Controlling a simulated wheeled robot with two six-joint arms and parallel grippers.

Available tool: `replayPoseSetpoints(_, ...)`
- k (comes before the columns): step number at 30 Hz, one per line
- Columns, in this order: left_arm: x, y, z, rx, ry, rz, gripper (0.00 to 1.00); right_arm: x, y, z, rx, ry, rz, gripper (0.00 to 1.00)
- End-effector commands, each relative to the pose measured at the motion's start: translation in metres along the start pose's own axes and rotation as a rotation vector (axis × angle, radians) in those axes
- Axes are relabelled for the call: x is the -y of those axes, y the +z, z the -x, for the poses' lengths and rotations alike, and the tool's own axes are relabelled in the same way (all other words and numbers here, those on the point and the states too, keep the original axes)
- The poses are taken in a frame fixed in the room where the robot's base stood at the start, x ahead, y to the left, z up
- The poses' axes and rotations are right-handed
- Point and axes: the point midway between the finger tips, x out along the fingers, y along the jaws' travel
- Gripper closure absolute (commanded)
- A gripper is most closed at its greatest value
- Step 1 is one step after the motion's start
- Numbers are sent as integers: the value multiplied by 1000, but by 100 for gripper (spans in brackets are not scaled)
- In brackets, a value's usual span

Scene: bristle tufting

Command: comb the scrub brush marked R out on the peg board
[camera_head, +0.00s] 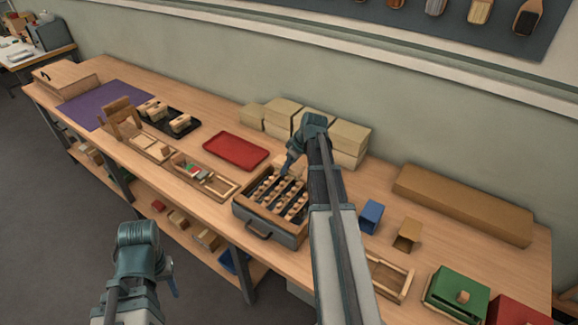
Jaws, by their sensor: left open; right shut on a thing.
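A grey box with rows of round wooden pegs, which looks like the peg board (298,237), stands at the table's front edge, its handle facing out. My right gripper (285,170) is above its back edge, shut on a pale wooden piece (279,159). The piece is mostly hidden, so I cannot tell whether it is the scrub brush marked R. Several small wooden blocks that look like brushes (180,123) sit on a black tray (186,136) at the left; no letter is readable. My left gripper (173,282) is open and empty, in front of the table.
A red tray (236,150) and long wooden trays (222,187) lie left of the pegs. Cardboard boxes (350,134) stand behind. Blue (371,214) and tan bins (408,233), a long brown box (463,203) and a green box (455,295) are at the right.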

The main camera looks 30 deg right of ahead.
Motion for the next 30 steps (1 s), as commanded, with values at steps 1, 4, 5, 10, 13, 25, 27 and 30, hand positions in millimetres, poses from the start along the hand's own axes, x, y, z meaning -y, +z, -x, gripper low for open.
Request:
replayPoseSetpoints(1,0,0,0,0,0,0,50,0,0,0,0,0,0,100)
replayPoseSetpoints(4,0,0,0,0,0,0,50,0,0,0,0,0,0,47)
replayPoseSetpoints(5,0,0,0,0,0,0,50,0,0,0,0,0,0,52)
replayPoseSetpoints(10,0,0,0,0,0,0,50,0,0,0,0,0,0,83)
replayPoseSetpoints(13,0,0,0,0,0,0,50,1,0,0,0,0,0,87)
replayPoseSetpoints(25,2,1,21,0,0,-1,50,73,-5,21,-1,-1,3,87)
replayPoseSetpoints(27,2,1,22,0,0,-1,50,81,-6,22,-2,0,3,87)
replayPoseSetpoints(30,2,1,21,0,0,-1,50,81,-7,20,-2,1,1,87)
